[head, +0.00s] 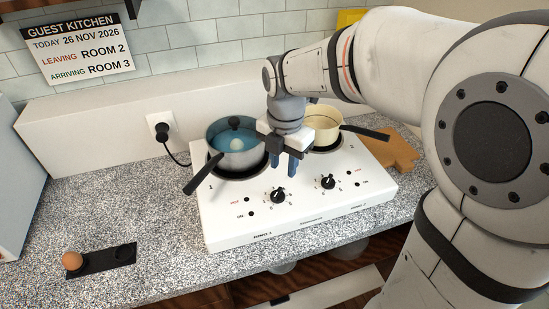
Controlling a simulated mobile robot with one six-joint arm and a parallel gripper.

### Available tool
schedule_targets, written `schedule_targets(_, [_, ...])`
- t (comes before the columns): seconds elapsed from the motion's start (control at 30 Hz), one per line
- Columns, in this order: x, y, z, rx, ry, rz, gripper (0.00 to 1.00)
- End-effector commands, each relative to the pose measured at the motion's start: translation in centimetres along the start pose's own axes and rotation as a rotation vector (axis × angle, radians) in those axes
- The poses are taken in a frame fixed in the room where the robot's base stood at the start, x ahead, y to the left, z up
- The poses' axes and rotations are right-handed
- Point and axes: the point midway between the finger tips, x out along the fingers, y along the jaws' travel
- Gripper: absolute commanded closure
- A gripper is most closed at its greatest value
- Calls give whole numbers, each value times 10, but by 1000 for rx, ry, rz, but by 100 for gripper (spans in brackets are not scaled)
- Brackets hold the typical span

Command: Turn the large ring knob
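A white two-ring hotplate (225,238) stands on the counter. It has two black knobs on its sloped front, a left knob (278,195) and a right knob (327,181). I cannot tell from this view which of them belongs to the large ring. My gripper (285,167) points down over the middle of the hotplate, just behind and above the left knob, apart from it. Its two blue fingers show a gap between them and nothing in it. The exact pointer settings of the knobs are too small to read.
A glass-lidded pot (233,158) sits on the left ring, its black handle toward the front left. A cream pan (322,134) sits on the right ring. A wooden board (396,150) lies at right. An egg (72,261) rests in a black holder (100,263) at left.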

Motion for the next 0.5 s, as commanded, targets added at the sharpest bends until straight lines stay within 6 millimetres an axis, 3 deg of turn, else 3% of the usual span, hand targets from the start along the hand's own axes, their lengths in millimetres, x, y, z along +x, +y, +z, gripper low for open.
schedule_targets(0.1, [6,9,-1,-118,9,-10,68])
schedule_targets(0.27, [18,12,-1,-163,13,-15,68])
schedule_targets(0.5, [57,10,-2,-161,14,-17,68])
